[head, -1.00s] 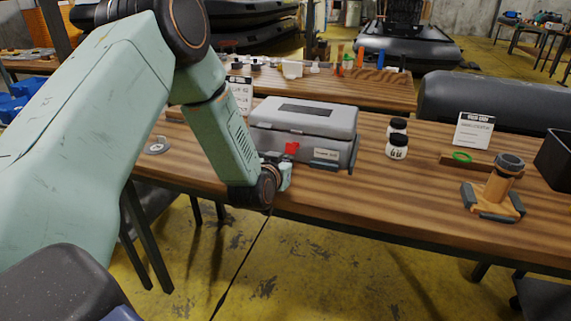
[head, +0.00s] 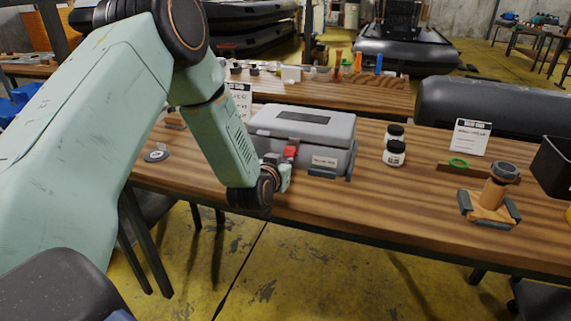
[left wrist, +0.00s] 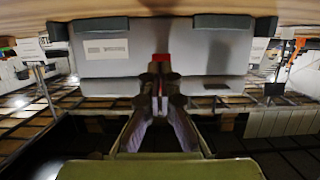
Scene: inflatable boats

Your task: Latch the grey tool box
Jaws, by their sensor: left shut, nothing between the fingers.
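The grey tool box (head: 325,152) stands on the wooden table with its lid down. Its front carries a red latch (head: 290,151) and a pale label to the right of it. My left gripper (head: 285,166) is shut and empty in front of the box, with its fingertips at the latch and covering part of it. In the left wrist view the shut fingers (left wrist: 160,80) point at the red latch (left wrist: 161,58), against the box front (left wrist: 205,55). I cannot tell whether they touch, or whether the latch is fully flat. My right gripper is not in view.
Further right are a sign card (head: 470,136), a green ring (head: 458,162) and an orange-brown stand (head: 490,202). A second table (head: 350,92) with small items is behind. The table front is clear.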

